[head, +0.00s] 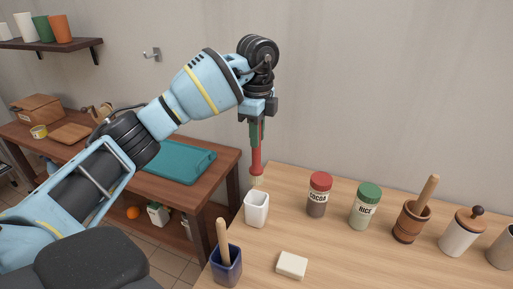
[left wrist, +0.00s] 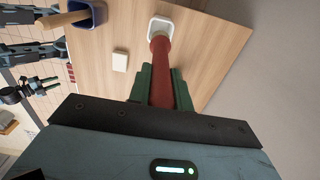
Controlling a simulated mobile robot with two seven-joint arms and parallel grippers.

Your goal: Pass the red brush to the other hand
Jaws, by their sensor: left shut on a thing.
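The red brush (head: 256,160) hangs upright, bristles down, from my left gripper (head: 257,128). The gripper is shut on its upper part. Its pale bristles are just above and behind the white square cup (head: 257,210) near the table's left edge. In the left wrist view the red brush (left wrist: 161,70) runs out between the green fingers of my left gripper (left wrist: 161,85), its far end over the white cup (left wrist: 160,27). I cannot tell whether the bristles are inside the cup.
A blue cup (head: 226,265) with a wooden handle and a white block (head: 292,265) stand in front. The cocoa jar (head: 319,196), rice jar (head: 365,206), mortar (head: 410,222) and a lidded jar (head: 459,237) line the table to the right. A lower side table holds a teal tray (head: 180,160).

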